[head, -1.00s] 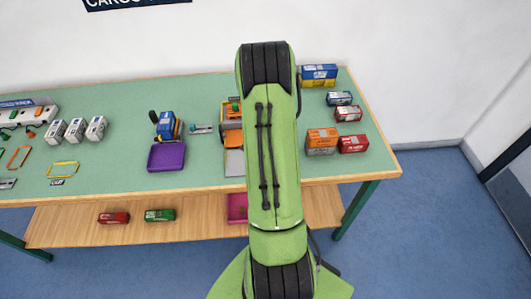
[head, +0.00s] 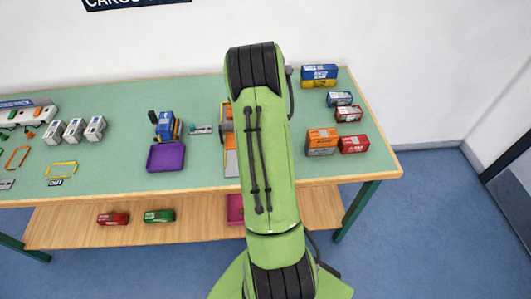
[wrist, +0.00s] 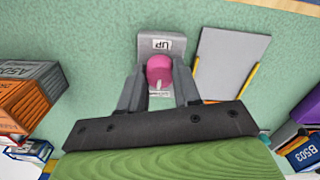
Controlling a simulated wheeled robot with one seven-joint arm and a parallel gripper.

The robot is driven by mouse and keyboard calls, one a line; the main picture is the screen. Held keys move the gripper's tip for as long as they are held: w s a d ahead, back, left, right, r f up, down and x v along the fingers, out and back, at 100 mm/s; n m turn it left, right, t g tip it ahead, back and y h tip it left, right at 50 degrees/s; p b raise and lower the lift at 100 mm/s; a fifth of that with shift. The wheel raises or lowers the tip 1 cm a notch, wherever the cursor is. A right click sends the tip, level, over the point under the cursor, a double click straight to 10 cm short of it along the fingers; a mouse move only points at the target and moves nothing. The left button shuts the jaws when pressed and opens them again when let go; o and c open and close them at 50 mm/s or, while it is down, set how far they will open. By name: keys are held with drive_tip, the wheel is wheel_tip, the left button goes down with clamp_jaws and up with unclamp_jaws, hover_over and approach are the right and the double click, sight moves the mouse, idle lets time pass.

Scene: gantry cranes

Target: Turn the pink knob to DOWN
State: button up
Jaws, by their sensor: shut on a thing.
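The pink knob (wrist: 159,68) sits on a grey plate (wrist: 186,48) in the wrist view. The plate carries a label reading UP (wrist: 170,44) above the knob. A second label (wrist: 160,95) below it is partly hidden and too small to read. A pale mark on the knob points toward the bottom of the picture, at that lower label. My gripper (wrist: 158,74) is shut on the knob, with one finger on each side. In the head view my arm hides the knob and gripper.
A grey panel with yellow edges (wrist: 231,63) lies right of the knob plate. Orange and grey boxes (wrist: 28,92) stand to the left. In the head view, a purple tray (head: 166,157) and a blue toy vehicle (head: 166,126) stand left of my arm on the green table (head: 110,165).

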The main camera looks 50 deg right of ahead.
drive_tip(key=shift+n, duration=0.4)
drive_tip(key=o, duration=1.1)
drive_tip(key=shift+c, duration=0.2)
wheel_tip(320, 180, up, 16)
drive_tip(key=p, duration=0.3)
drive_tip(key=shift+p, duration=0.4)
drive_tip(key=shift+f, duration=0.1)
